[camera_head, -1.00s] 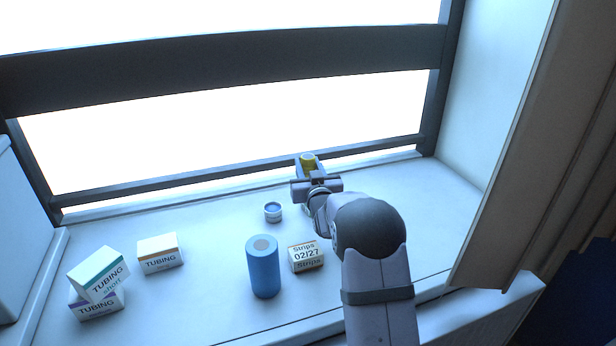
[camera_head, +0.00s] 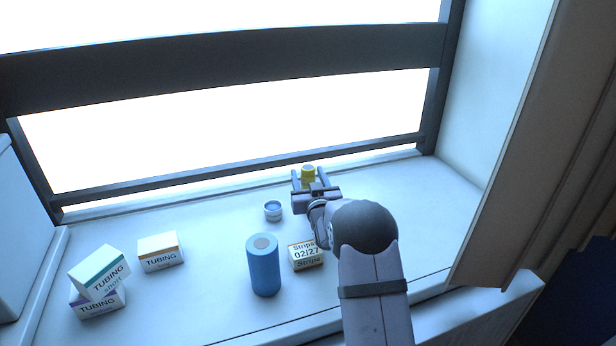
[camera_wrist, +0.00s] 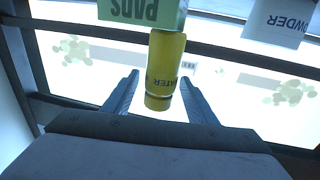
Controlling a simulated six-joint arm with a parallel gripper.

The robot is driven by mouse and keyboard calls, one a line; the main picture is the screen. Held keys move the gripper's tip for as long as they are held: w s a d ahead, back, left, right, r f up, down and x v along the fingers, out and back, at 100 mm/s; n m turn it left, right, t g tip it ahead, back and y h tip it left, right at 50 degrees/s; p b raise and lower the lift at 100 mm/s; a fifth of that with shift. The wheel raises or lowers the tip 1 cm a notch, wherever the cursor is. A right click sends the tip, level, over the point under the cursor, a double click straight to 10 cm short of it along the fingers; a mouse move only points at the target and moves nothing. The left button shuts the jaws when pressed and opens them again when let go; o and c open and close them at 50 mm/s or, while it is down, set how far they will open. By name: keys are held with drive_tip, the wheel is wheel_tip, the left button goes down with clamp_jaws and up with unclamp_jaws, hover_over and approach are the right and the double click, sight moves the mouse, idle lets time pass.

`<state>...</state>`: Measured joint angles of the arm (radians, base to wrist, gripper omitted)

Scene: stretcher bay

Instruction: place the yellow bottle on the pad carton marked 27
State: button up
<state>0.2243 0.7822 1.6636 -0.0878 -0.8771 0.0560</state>
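The yellow bottle (camera_head: 308,173) stands at the back of the sill by the window; the wrist view shows it upside down, with its lettered label (camera_wrist: 165,60). My gripper (camera_head: 309,180) has its two fingers apart, one on each side of the bottle; a gap shows beside the left finger in the wrist view (camera_wrist: 159,75). A green carton lettered PADS (camera_wrist: 140,10) meets the bottle's base end and appears to be under it. Its number is out of view, and my gripper hides this carton in the head view.
A small round jar (camera_head: 273,211) is left of my gripper. Tubing cartons (camera_head: 160,252) are at left. A powder carton (camera_wrist: 275,22) shows in the wrist view. The right sill is clear.

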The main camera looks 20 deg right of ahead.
drive_tip(key=shift+r, duration=0.2)
drive_tip(key=s+a+b, duration=0.1)
drive_tip(key=s+b, duration=0.1)
drive_tip(key=s, duration=1)
drive_tip(key=shift+a, duration=0.4)
drive_tip(key=s+a+f+n+g+p, duration=0.1)
drive_tip(key=s+a+g+p, duration=0.1)
drive_tip(key=s+g, duration=0.1)
drive_tip(key=s+a+f+n+g+y+p, duration=0.1)
drive_tip(key=s+a+g+p, duration=0.1)
drive_tip(key=s, duration=0.3)
drive_tip(key=s+a+f+n+g+y+p, duration=0.1)
drive_tip(key=s+a+g, duration=0.2)
drive_tip(key=s+g, duration=0.1)
drive_tip(key=shift+s+a+p, duration=0.25)
drive_tip(key=shift+a+p, duration=0.15)
drive_tip(key=s+a+f+g+p, duration=0.1)
drive_tip(key=s+g, duration=0.3)
drive_tip(key=s, duration=0.7)
drive_tip(key=s+a+f+m+g+p, duration=0.1)
drive_tip(key=s+a+g+p, duration=0.2)
drive_tip(key=s, duration=0.8)
drive_tip(key=shift+s+a+g+y+p, duration=0.2)
drive_tip(key=shift+s+g+y+p, duration=0.2)
drive_tip(key=shift+g, duration=0.5)
